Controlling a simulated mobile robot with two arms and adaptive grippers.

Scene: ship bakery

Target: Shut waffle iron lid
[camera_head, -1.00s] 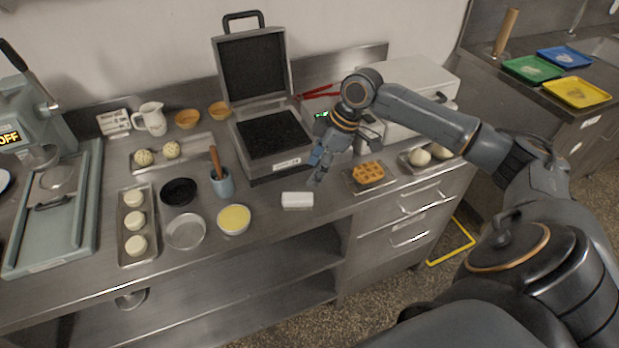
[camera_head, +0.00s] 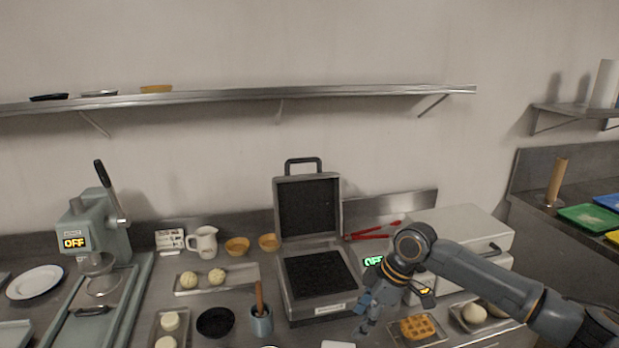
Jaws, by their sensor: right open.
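The waffle iron (camera_head: 320,312) stands on the steel counter with its lid (camera_head: 308,207) raised upright against the back. The lid's dark handle (camera_head: 303,162) is at the top, and the dark lower plate (camera_head: 319,273) is bare. My right gripper (camera_head: 364,318) is open and empty, just right of the iron's front right corner, pointing down and left, apart from the lid. My left gripper is not in view.
A waffle (camera_head: 418,326) lies on a tray right of my gripper. Red tongs (camera_head: 374,231) lie behind, right of the lid. A cup with a brush (camera_head: 261,322) and a black bowl (camera_head: 215,322) stand left. A wall shelf (camera_head: 240,95) runs above.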

